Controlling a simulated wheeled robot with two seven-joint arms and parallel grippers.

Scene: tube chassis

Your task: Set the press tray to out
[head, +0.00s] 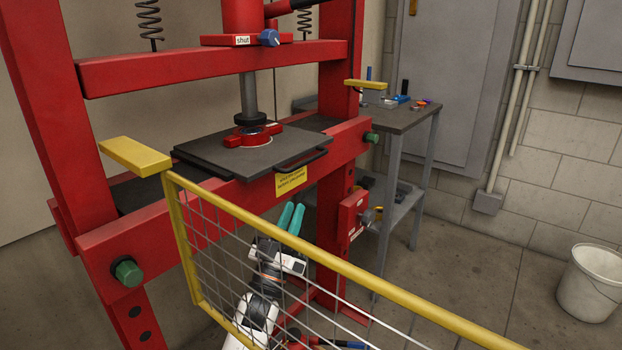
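The press tray (212,150) is a dark flat plate on the red press's cross-beam, below the ram. A black bar handle (302,160) is on its front right edge. My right gripper is not in view.
A yellow-framed mesh guard (340,264) crosses the front of the press near my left arm. A yellow bar (135,154) juts out at the left. A grey side table (398,118) with small items stands behind. A white bucket (590,283) is on the floor at right.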

